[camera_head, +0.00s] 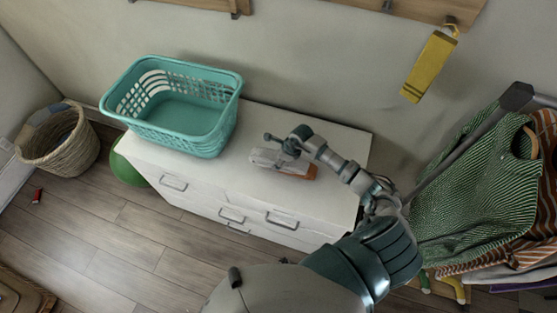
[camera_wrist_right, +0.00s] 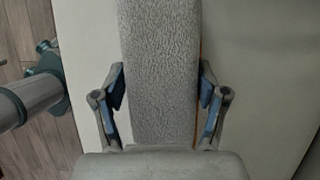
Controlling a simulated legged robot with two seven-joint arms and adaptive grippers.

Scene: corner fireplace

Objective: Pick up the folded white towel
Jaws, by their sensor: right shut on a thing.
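The folded white towel (camera_head: 265,158) lies on top of the white dresser, right of the basket. In the right wrist view the towel (camera_wrist_right: 160,60) is a long, greyish, fuzzy strip running between the fingers. My right gripper (camera_head: 284,149) is over the towel and shut on it, one finger pressed to each side (camera_wrist_right: 160,92). I cannot tell whether the towel is clear of the dresser top. An orange-brown edge (camera_head: 300,170) shows along the towel's right end; what it belongs to is partly hidden. My left gripper is not in view.
A teal laundry basket (camera_head: 183,137) stands on the left of the white dresser (camera_head: 338,145). A wicker basket (camera_head: 62,150) and a green round object (camera_head: 128,168) are on the floor at left. Clothes (camera_head: 480,185) hang at right. A yellow item (camera_head: 430,67) hangs on the wall.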

